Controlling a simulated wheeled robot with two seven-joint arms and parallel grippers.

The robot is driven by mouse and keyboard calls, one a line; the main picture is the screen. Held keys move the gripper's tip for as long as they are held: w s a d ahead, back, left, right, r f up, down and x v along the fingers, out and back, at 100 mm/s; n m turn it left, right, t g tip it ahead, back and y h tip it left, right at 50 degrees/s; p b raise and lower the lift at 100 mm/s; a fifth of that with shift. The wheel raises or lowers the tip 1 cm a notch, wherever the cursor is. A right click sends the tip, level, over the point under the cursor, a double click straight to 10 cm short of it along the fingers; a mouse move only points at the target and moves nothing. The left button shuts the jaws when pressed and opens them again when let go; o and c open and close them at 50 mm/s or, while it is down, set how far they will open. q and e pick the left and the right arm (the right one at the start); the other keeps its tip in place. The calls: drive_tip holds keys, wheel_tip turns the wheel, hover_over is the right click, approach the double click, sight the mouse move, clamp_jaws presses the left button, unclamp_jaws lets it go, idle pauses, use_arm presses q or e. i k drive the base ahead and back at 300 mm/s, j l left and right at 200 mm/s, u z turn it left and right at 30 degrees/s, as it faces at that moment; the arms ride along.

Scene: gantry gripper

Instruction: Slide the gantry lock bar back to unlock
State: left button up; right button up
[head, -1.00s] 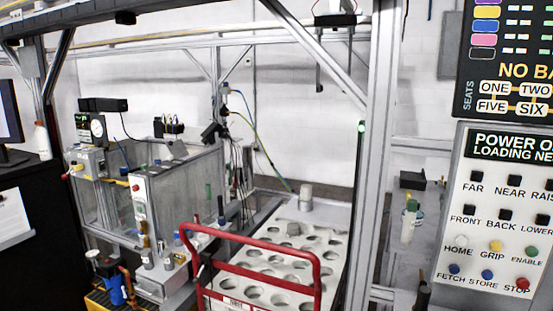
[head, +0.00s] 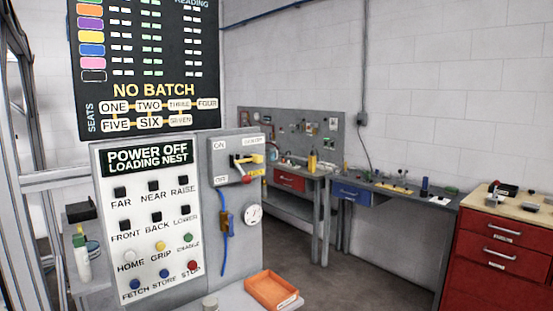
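I cannot pick out a gantry lock bar for certain. The control panel (head: 148,222) reads "POWER OFF, LOADING NEST" and carries rows of black and coloured buttons. Part of the gantry's metal frame (head: 22,130) shows at the far left. Neither of my grippers is in view.
A dark display board (head: 135,65) reading "NO BATCH" hangs above the panel. An orange tray (head: 272,291) sits on a light surface at the bottom. Workbenches (head: 385,190) and a red drawer cabinet (head: 500,255) stand behind at right. Open floor lies between.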

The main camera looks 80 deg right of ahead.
sight(256, 158)
drive_tip(key=z, duration=2.25)
